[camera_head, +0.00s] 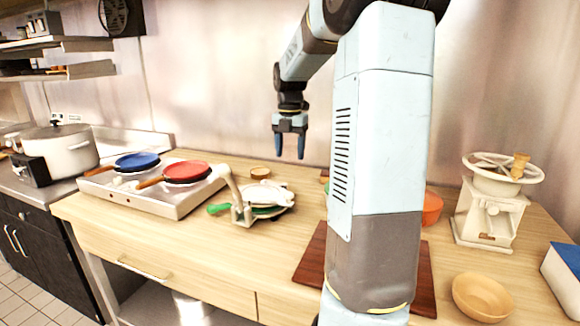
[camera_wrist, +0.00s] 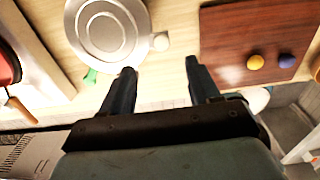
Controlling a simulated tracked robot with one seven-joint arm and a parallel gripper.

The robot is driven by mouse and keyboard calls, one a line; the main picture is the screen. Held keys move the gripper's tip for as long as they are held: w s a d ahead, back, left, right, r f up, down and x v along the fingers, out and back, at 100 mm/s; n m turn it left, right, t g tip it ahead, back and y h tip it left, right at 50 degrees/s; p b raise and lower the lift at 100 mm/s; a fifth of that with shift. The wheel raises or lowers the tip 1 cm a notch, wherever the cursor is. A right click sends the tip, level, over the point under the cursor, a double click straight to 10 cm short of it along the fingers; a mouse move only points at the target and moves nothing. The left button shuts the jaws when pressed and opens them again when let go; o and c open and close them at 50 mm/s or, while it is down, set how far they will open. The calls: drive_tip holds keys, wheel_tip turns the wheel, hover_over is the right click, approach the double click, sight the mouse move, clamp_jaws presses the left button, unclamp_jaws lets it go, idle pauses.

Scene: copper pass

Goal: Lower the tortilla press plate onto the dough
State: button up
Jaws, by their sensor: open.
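The tortilla press (camera_head: 262,196) is pale, with round plates and an upright arm at its left, and stands on the wooden counter right of the stove. A green part shows at its left and under its rim. In the wrist view the round press plate (camera_wrist: 72,30) lies at the upper left, with a pale knob at its right edge. I cannot make out the dough or how far the plate is raised. My gripper (camera_head: 289,155) is open and empty, pointing down, above and apart from the press; its fingers also show in the wrist view (camera_wrist: 160,67).
A two-burner stove (camera_head: 178,208) with a blue pan (camera_head: 137,160) and a red pan (camera_head: 186,171) stands left of the press. A brown board (camera_head: 310,262), an orange bowl (camera_head: 431,208), a tan bowl (camera_head: 482,297) and a grinder (camera_head: 490,215) are at the right.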

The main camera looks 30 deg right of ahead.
drive_tip(key=shift+r, duration=1.4)
drive_tip(key=s+a+r+m+t+h, duration=0.2)
drive_tip(key=s+a+r+m, duration=0.1)
drive_tip(key=s+a+m, duration=0.95)
drive_tip(key=s+a+f+m+t+y, duration=0.1)
drive_tip(key=s+a+m, duration=0.2)
drive_tip(key=s+m, duration=0.3)
drive_tip(key=s+a+f+m+t+y, duration=0.1)
drive_tip(key=s+a+f+m+t, duration=0.1)
drive_tip(key=s+a+m, duration=0.2)
drive_tip(key=shift+s+a+f+m+t, duration=0.2)
drive_tip(key=shift+s+m+t, duration=0.1)
drive_tip(key=shift+s+m, duration=1.5)
